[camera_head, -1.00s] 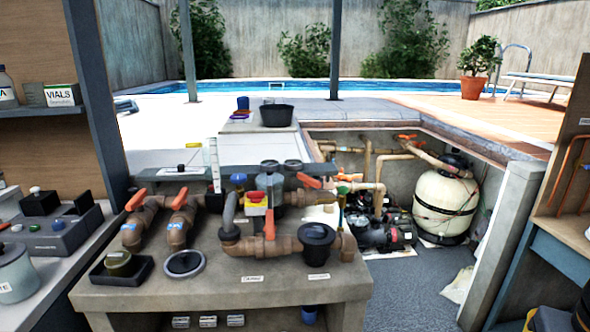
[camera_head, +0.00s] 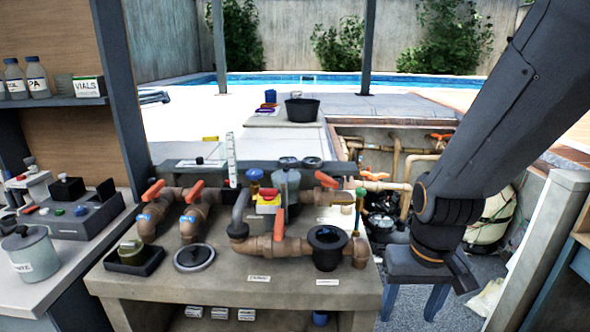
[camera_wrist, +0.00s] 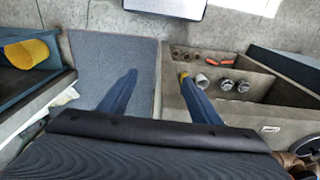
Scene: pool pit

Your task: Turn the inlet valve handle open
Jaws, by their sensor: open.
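Several orange valve handles sit on the brown pipework of the bench in the head view. Two stand tilted on the left pipes (camera_head: 153,189) (camera_head: 195,191). One stands upright at the middle (camera_head: 279,222), and one slants at the right (camera_head: 327,180). I cannot tell which is the inlet valve handle; the bench labels are too small to read. My gripper (camera_head: 409,310) is open, pointing down right of the bench, apart from every handle. In the wrist view its two blue fingers (camera_wrist: 160,92) are spread and empty over the floor.
The grey bench (camera_head: 220,290) carries a black strainer pot (camera_head: 326,250), a round lid (camera_head: 194,258) and a small black tray (camera_head: 128,268). A cream filter tank (camera_head: 490,222) stands in the pit behind my arm. A grey post (camera_head: 550,240) rises right of my gripper.

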